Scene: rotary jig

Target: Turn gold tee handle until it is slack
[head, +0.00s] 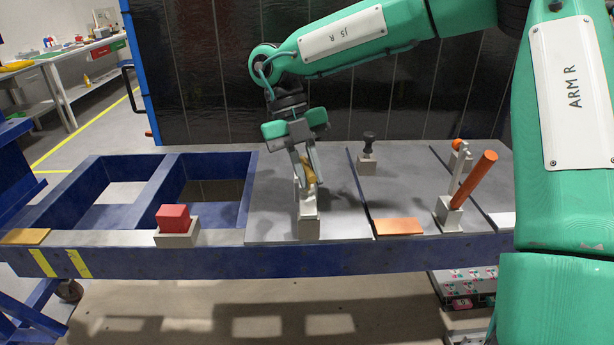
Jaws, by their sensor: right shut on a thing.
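The gold tee handle (308,172) shows in the head view as a small gold piece above a grey block (309,225) on the jig's grey plate, near the middle. My right gripper (308,183) comes down from above and is shut on the gold tee handle. The fingers hide most of the handle, so its angle is hard to tell. My left gripper is not in view.
A red block (173,217) sits in a grey holder to the left. An orange-handled lever (474,179) stands at the right, with a black knob (368,144) behind. Open bays in the blue frame (142,176) lie left. An orange pad (398,226) lies at the front.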

